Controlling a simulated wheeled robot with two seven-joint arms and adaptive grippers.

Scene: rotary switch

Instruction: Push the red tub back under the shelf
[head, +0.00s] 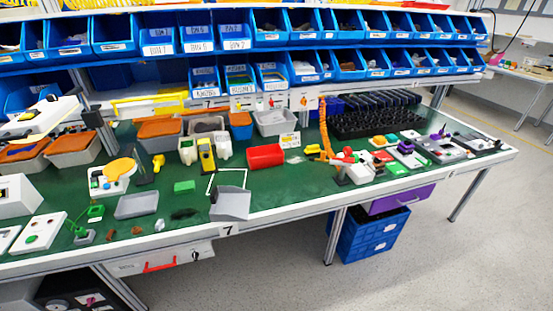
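The red tub (265,157) sits upright on the green table top, near the middle of the table's depth. It stands apart from the shelf (345,83), in front of its overhang. A grey tub (275,123) with a small label card (290,139) in front of it stands behind the red tub, close under the shelf. Neither of my grippers shows in the head view.
Blue bins (300,65) fill the shelf above. An orange chain-like piece (325,125) stands right of the red tub, and white and yellow holders (206,152) stand left of it. A grey tray (231,203) sits at the front edge. Green surface between them is partly bare.

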